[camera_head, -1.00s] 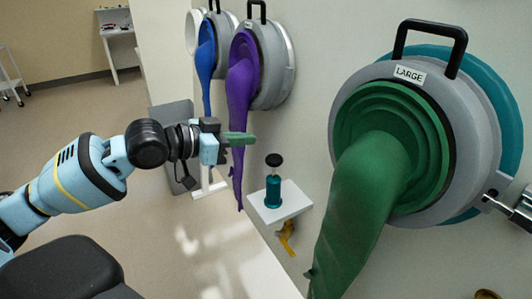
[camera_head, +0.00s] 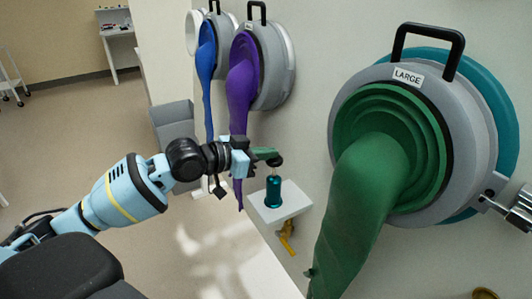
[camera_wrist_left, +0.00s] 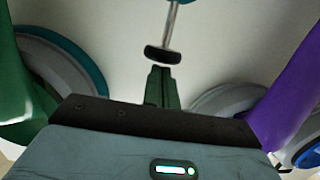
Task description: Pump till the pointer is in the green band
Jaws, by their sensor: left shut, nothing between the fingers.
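The pump is a teal cylinder (camera_head: 273,193) with a black knob (camera_head: 275,161) on top. It stands upright on a small white shelf (camera_head: 292,201) on the wall. My left gripper (camera_head: 265,153) is shut and empty, its green fingers just left of and about level with the knob. In the left wrist view, the shut fingers (camera_wrist_left: 162,84) point at the black knob (camera_wrist_left: 162,53), with the metal rod (camera_wrist_left: 168,25) showing beyond it. I cannot tell whether they touch. No gauge, pointer or green band is visible. My right gripper is not in view.
A large port ring (camera_head: 470,130) with a hanging green glove (camera_head: 365,195) is right of the shelf. Purple (camera_head: 242,85) and blue (camera_head: 206,60) gloves hang behind my left gripper. A yellow item (camera_head: 287,238) hangs below the shelf. Open floor lies left.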

